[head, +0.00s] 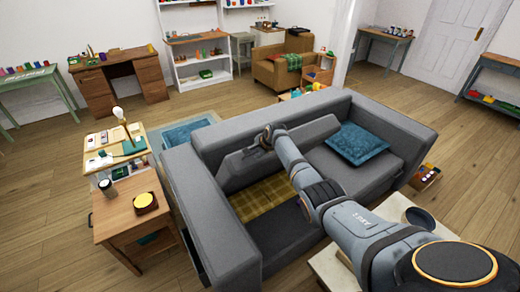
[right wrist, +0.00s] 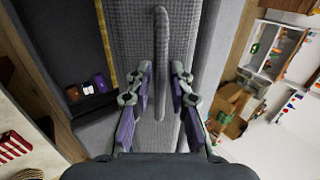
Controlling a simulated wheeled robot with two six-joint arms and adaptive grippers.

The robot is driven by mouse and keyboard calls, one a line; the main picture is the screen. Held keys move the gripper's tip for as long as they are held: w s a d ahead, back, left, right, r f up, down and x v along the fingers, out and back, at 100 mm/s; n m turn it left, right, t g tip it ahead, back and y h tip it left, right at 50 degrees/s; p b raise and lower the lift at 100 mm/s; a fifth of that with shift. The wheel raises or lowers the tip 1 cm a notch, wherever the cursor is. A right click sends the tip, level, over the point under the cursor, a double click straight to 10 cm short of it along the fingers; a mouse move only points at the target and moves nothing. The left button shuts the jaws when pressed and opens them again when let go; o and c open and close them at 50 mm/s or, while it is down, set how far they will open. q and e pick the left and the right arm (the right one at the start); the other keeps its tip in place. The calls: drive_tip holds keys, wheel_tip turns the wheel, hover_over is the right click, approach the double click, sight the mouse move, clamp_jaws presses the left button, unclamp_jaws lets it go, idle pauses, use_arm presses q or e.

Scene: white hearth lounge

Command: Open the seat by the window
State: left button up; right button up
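The grey sofa (head: 225,235) stands in the middle of the head view. Its left seat panel (head: 240,165) is tilted up against the back, and a yellow plaid cloth (head: 268,200) shows in the space below it. My right gripper (head: 268,137) is at the upper edge of the raised panel, small and partly hidden by my arm. In the right wrist view my right gripper (right wrist: 161,75) has its fingers apart on both sides of a narrow grey fabric strip (right wrist: 161,40), with small gaps visible. My left gripper is not in view.
A blue cushion (head: 353,143) lies on the right seat. A wooden cabinet (head: 125,210) with a yellow-topped item stands left of the sofa. A low box of small items (head: 427,177) stands by the sofa's right end.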

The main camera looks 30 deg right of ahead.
drive_tip(key=v, duration=1.2)
drive_tip(key=s+f+n+g, duration=0.15)
drive_tip(key=s+f, duration=0.45)
drive_tip(key=f, duration=0.6)
drive_tip(key=s+f+n+g+h+b, duration=0.1)
drive_tip(key=s+f+n, duration=0.35)
drive_tip(key=f, duration=0.75)
drive_tip(key=s+f+n+g, duration=0.1)
drive_tip(key=s+f, duration=0.6)
drive_tip(key=f, duration=0.5)
drive_tip(key=s+a+f+n, duration=0.2)
drive_tip(key=s+f, duration=0.4)
drive_tip(key=s, duration=0.7)
drive_tip(key=s+a+f+n+g+b, duration=0.1)
drive_tip(key=s+a+f+n, duration=0.2)
drive_tip(key=s, duration=1)
drive_tip(key=s+a+f+n+g, duration=0.1)
drive_tip(key=s+a+f+n, duration=0.2)
drive_tip(key=s+f, duration=0.7)
drive_tip(key=s+n, duration=0.2)
drive_tip(key=s, duration=0.1)
drive_tip(key=shift+n, duration=0.3)
drive_tip(key=shift+f+g, duration=0.15)
drive_tip(key=shift+g, duration=0.1)
